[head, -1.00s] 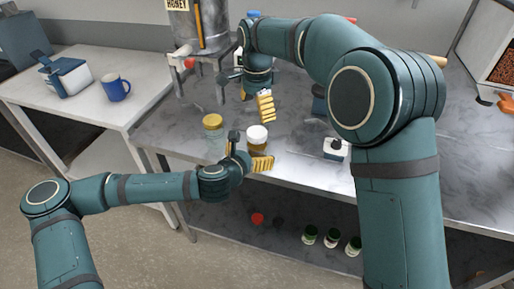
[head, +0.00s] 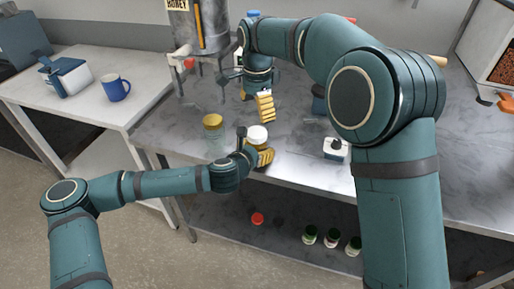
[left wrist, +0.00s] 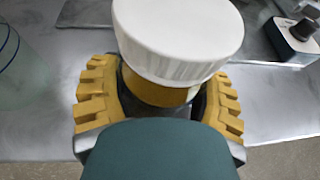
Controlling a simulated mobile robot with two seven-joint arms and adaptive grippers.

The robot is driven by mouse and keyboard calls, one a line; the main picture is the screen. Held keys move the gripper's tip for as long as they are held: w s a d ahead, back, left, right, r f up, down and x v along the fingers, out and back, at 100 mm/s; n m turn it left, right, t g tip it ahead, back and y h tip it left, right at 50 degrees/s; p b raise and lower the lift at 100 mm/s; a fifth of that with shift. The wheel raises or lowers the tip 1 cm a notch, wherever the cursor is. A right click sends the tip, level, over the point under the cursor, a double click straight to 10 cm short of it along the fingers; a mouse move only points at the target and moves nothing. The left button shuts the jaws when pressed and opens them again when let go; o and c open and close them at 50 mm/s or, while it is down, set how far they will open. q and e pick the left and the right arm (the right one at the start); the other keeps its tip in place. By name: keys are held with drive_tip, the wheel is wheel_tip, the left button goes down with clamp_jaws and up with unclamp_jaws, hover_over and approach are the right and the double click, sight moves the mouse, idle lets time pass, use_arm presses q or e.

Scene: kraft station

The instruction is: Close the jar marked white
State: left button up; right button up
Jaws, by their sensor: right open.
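The jar with the white lid (head: 257,134) stands upright on the metal table near its front edge, with amber contents below the lid. In the left wrist view its white lid (left wrist: 178,38) sits on top of the amber jar body (left wrist: 158,92); whether it is screwed tight I cannot tell. My left gripper (head: 263,156) is low at the jar, its yellow fingers (left wrist: 160,108) spread on both sides of the body with narrow dark gaps. My right gripper (head: 265,106) is open and empty, pointing down above the table behind the jar.
A glass jar with a yellow lid (head: 213,135) stands just left of the white-lidded jar. A small white device with a black knob (head: 335,149) is to the right. A honey tank (head: 200,28) stands behind. Several jars and a red lid (head: 257,218) are on the lower shelf.

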use_arm(q)
clamp_jaws()
use_arm(e)
drive_tip(key=n, duration=0.6)
drive_tip(key=shift+s+a+f+n, duration=0.1)
drive_tip(key=shift+a+f+n, duration=0.05)
drive_tip(key=shift+f+n, duration=0.25)
drive_tip(key=n, duration=0.3)
drive_tip(key=shift+a+n, duration=0.1)
drive_tip(key=shift+n, duration=0.3)
drive_tip(key=n, duration=0.5)
drive_tip(key=shift+s+f+n, duration=0.1)
drive_tip(key=shift+n, duration=0.3)
drive_tip(key=n, duration=0.3)
drive_tip(key=shift+n, duration=0.3)
drive_tip(key=n, duration=0.3)
drive_tip(key=shift+n, duration=0.3)
drive_tip(key=n, duration=0.3)
drive_tip(key=shift+r+n, duration=0.3)
drive_tip(key=n, duration=0.4)
drive_tip(key=shift+w+d+r, duration=0.2)
drive_tip(key=shift+d, duration=0.05)
